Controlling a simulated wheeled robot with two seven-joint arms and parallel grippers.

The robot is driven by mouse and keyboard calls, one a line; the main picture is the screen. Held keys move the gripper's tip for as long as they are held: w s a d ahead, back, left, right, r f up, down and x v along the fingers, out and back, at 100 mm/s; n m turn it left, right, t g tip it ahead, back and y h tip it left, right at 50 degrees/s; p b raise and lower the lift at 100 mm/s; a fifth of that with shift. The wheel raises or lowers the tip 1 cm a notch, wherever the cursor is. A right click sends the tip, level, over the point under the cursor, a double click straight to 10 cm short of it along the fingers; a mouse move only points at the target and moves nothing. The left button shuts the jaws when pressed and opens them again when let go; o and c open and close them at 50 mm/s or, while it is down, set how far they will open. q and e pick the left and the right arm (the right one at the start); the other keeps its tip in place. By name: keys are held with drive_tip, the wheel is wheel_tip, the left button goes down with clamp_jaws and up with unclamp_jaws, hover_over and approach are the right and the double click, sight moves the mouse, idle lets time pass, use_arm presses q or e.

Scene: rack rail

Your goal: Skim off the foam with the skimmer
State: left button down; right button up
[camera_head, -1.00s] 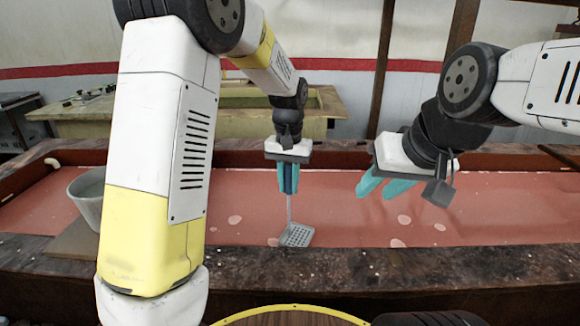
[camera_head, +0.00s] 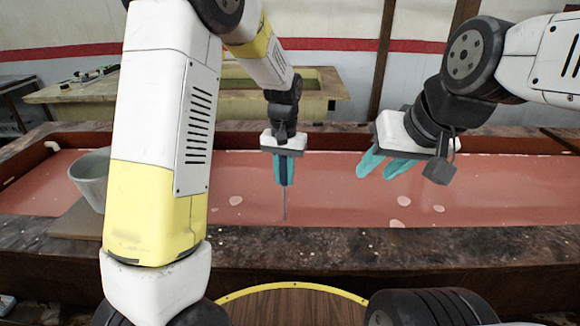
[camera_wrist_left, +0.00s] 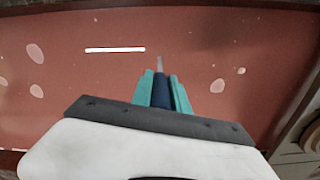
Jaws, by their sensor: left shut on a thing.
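My left gripper (camera_head: 284,172) is shut on the dark blue handle of the skimmer (camera_head: 285,205), whose thin grey rod points down over the tub of reddish liquid (camera_head: 330,190). The skimmer's perforated head cannot be made out now; I cannot tell whether it is under the surface or edge-on. The left wrist view shows the blue handle (camera_wrist_left: 160,92) between the teal fingers. Pale foam patches (camera_head: 403,201) float to the right, with another (camera_head: 235,200) left of the rod. In the left wrist view, foam (camera_wrist_left: 35,53) lies on both sides. My right gripper (camera_head: 384,165) is open and empty above the liquid.
A grey bucket (camera_head: 91,182) stands at the left on a brown board (camera_head: 76,222), partly behind my left arm. The tub's dark front rim (camera_head: 330,240) runs across the view. A bench (camera_head: 75,92) stands behind. A white streak (camera_wrist_left: 115,49) shows on the liquid.

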use_arm(q)
drive_tip(key=shift+w+a, duration=2.5)
drive_tip(key=shift+a, duration=2.45)
drive_tip(key=shift+w+a, duration=2.45)
drive_tip(key=shift+a, duration=2.5)
drive_tip(key=s+a, duration=0.5)
drive_tip(key=a, duration=0.1)
drive_tip(key=shift+r, duration=0.1)
wheel_tip(320, 180, up, 14)
